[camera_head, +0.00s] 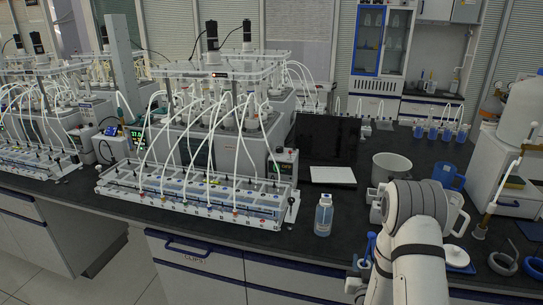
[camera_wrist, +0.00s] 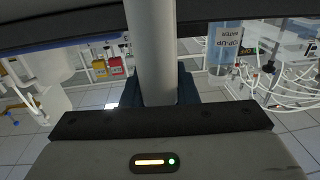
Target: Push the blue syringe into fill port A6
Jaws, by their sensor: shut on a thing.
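My gripper (camera_wrist: 153,92) is shut on a pale grey cylinder in the wrist view. It appears to be the barrel of the syringe (camera_wrist: 151,45); its ends are out of that view. In the head view, small blue and white parts (camera_head: 370,243) show just left of my arm, at the bench's front edge; I cannot tell which belong to the syringe. The white rack (camera_head: 130,187) with a row of ports and tubes stands on the bench to the left, apart from my arm. Port labels are too small to read, so I cannot pick out A6.
A bottle with blue liquid (camera_head: 323,217) stands between the rack and my arm; its "top-up water" label shows in the wrist view (camera_wrist: 225,47). Thin tubes arch over the rack.

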